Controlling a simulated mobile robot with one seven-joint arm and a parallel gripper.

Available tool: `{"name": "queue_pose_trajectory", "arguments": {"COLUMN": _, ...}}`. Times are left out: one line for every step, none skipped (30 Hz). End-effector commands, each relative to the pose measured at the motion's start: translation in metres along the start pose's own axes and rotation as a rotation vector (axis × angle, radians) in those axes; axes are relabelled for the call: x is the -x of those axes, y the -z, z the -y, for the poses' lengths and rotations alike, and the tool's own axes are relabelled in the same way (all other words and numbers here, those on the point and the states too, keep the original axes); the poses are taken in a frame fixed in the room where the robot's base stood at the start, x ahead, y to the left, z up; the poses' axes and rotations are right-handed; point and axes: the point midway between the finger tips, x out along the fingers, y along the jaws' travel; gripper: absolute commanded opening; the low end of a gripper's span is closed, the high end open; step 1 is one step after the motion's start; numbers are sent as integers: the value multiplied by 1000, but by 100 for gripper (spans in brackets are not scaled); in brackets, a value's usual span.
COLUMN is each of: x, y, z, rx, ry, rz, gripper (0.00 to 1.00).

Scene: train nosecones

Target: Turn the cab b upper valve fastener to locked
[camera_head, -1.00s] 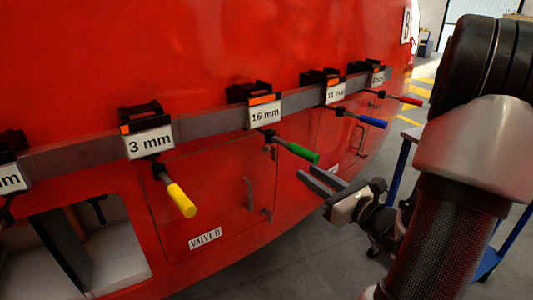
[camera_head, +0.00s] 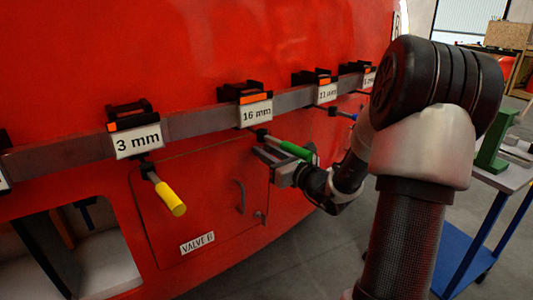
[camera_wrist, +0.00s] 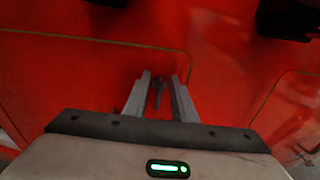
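The cab b valve door (camera_head: 185,215) is a red panel labelled VALVE B (camera_head: 197,243). A small grey piece at the door's edge, probably the upper valve fastener (camera_wrist: 159,90), shows between my fingers in the wrist view. In the head view my gripper and the green-handled tool hide that spot. My gripper (camera_head: 264,152) is open, with its two fingers (camera_wrist: 160,78) pointing at the door on either side of the grey piece. I cannot tell whether they touch it. A lower fastener (camera_head: 262,217) shows near the door's right edge.
A grey rail (camera_head: 190,125) crosses above the door with labelled holders. A grey curved handle (camera_head: 240,197) is on the door. A blue cart (camera_head: 480,235) stands at right.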

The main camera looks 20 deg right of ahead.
Motion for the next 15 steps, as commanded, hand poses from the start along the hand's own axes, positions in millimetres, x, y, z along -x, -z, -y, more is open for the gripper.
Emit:
{"name": "queue_pose_trajectory", "arguments": {"x": 0, "y": 0, "z": 0, "rx": 0, "ry": 0, "rz": 0, "gripper": 24}}
{"name": "queue_pose_trajectory", "arguments": {"x": 0, "y": 0, "z": 0, "rx": 0, "ry": 0, "rz": 0, "gripper": 24}}
{"name": "queue_pose_trajectory", "arguments": {"x": 0, "y": 0, "z": 0, "rx": 0, "ry": 0, "rz": 0, "gripper": 24}}
{"name": "queue_pose_trajectory", "arguments": {"x": 0, "y": 0, "z": 0, "rx": 0, "ry": 0, "rz": 0, "gripper": 24}}
{"name": "queue_pose_trajectory", "arguments": {"x": 0, "y": 0, "z": 0, "rx": 0, "ry": 0, "rz": 0, "gripper": 24}}
{"name": "queue_pose_trajectory", "arguments": {"x": 0, "y": 0, "z": 0, "rx": 0, "ry": 0, "rz": 0, "gripper": 23}}
{"name": "queue_pose_trajectory", "arguments": {"x": 0, "y": 0, "z": 0, "rx": 0, "ry": 0, "rz": 0, "gripper": 17}}
{"name": "queue_pose_trajectory", "arguments": {"x": 0, "y": 0, "z": 0, "rx": 0, "ry": 0, "rz": 0, "gripper": 12}}
{"name": "queue_pose_trajectory", "arguments": {"x": 0, "y": 0, "z": 0, "rx": 0, "ry": 0, "rz": 0, "gripper": 6}}
{"name": "queue_pose_trajectory", "arguments": {"x": 0, "y": 0, "z": 0, "rx": 0, "ry": 0, "rz": 0, "gripper": 1}}
{"name": "queue_pose_trajectory", "arguments": {"x": 0, "y": 0, "z": 0, "rx": 1, "ry": 0, "rz": 0, "gripper": 0}}
{"name": "queue_pose_trajectory", "arguments": {"x": 0, "y": 0, "z": 0, "rx": 1, "ry": 0, "rz": 0, "gripper": 0}}
{"name": "queue_pose_trajectory", "arguments": {"x": 0, "y": 0, "z": 0, "rx": 1, "ry": 0, "rz": 0, "gripper": 0}}
{"name": "queue_pose_trajectory", "arguments": {"x": 0, "y": 0, "z": 0, "rx": 1, "ry": 0, "rz": 0, "gripper": 0}}
{"name": "queue_pose_trajectory", "arguments": {"x": 0, "y": 0, "z": 0, "rx": 0, "ry": 0, "rz": -1, "gripper": 0}}
